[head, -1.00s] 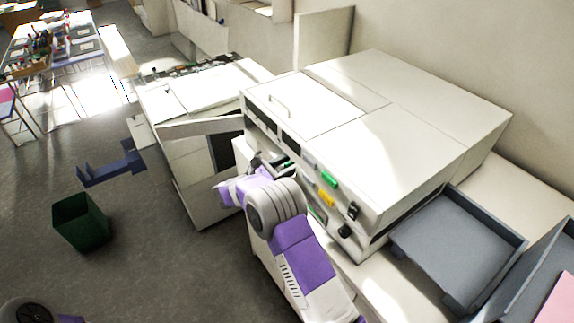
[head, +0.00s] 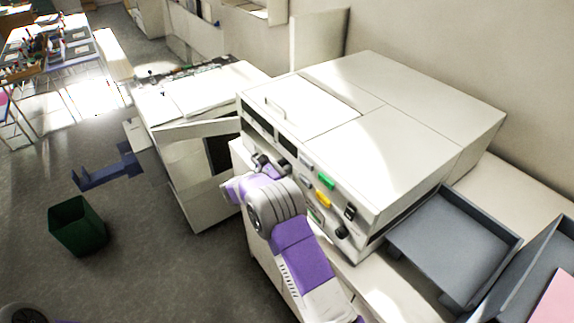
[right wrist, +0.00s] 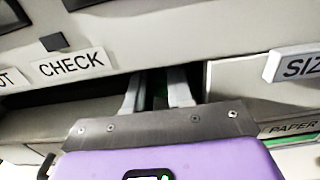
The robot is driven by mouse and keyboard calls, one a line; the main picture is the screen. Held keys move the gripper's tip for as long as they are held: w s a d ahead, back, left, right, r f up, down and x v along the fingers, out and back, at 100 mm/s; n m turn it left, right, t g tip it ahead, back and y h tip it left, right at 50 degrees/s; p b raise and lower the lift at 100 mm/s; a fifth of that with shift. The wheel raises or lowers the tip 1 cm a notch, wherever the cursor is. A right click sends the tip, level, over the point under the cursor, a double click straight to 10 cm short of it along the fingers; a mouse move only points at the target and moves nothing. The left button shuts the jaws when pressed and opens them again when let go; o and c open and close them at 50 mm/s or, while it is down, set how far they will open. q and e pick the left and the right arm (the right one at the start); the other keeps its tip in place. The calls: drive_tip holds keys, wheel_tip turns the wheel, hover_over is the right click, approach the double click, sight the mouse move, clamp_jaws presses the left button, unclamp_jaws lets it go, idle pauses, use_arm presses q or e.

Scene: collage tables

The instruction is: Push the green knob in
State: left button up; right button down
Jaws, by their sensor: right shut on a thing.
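My right gripper (head: 268,163) reaches the front of the large white machine (head: 380,150). In the right wrist view its two pale fingers (right wrist: 156,92) enter a dark opening below the CHECK label (right wrist: 72,66). A separate green block (head: 326,181) sits further right on the machine's front. My left gripper is not in view.
A yellow block (head: 323,199) and black knobs (head: 350,212) are on the same front panel. A SIZE label (right wrist: 297,65) juts out at right in the wrist view. A grey tray (head: 440,245) is to the right, a green bin (head: 77,227) on the floor at left.

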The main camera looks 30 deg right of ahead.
drive_tip(key=shift+d+r, duration=0.1)
drive_tip(key=c, duration=1)
unclamp_jaws()
drive_tip(key=shift+d, duration=0.15)
drive_tip(key=shift+a, duration=0.2)
drive_tip(key=a, duration=0.7)
drive_tip(key=shift+s+a+b, duration=0.15)
drive_tip(key=shift+s+b, duration=0.15)
